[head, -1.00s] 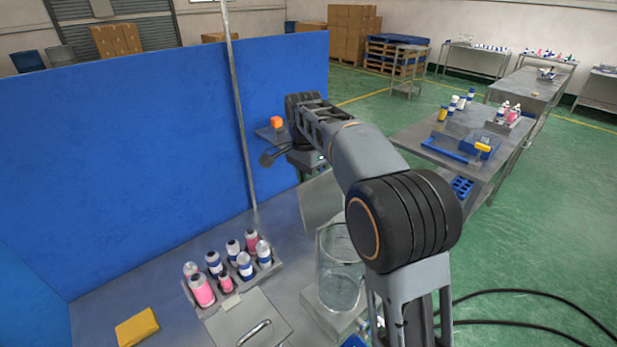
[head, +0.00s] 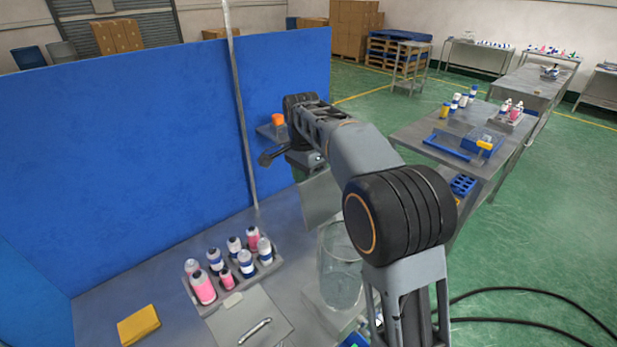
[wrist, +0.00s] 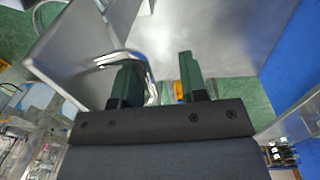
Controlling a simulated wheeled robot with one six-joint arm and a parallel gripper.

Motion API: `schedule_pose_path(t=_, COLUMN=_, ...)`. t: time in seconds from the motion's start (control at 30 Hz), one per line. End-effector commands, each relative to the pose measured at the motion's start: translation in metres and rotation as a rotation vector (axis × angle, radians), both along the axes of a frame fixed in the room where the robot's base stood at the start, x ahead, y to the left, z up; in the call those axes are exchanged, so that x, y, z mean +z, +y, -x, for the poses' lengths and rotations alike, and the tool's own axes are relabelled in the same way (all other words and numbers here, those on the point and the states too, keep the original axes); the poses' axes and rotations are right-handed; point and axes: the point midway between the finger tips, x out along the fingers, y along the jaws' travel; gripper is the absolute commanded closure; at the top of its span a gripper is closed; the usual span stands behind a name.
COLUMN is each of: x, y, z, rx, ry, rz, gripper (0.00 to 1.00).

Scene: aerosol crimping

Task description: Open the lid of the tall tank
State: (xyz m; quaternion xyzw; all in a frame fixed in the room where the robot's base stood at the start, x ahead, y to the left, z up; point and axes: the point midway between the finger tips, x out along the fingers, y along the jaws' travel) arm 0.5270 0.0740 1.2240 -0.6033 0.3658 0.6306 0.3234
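A flat grey metal lid (head: 320,198) stands steeply tilted below the end of my arm in the head view. In the wrist view the grey lid (wrist: 82,45) fills the upper left, with a bent shiny metal handle (wrist: 112,58) on it. My gripper (wrist: 157,62) has its two green fingers apart. The handle curves close behind the left finger and its end shows between the fingers; I cannot tell whether it touches. The tank body under the lid is mostly hidden by my arm in the head view.
A clear cylinder (head: 340,265) stands in front of the lid. A flat panel with a handle (head: 255,325), a rack of bottles (head: 268,268) and a yellow block (head: 138,325) are on the bench. A blue partition (head: 130,150) stands behind.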

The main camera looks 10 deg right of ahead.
Motion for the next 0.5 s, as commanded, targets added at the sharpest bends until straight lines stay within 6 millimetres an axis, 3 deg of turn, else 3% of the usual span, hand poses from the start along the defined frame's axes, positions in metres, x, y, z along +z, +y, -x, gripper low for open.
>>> schedule_pose_path(t=0.5, x=0.0039, y=-0.0016, z=-0.0004, rx=0.0, ry=-0.005, rz=0.001, gripper=0.62)
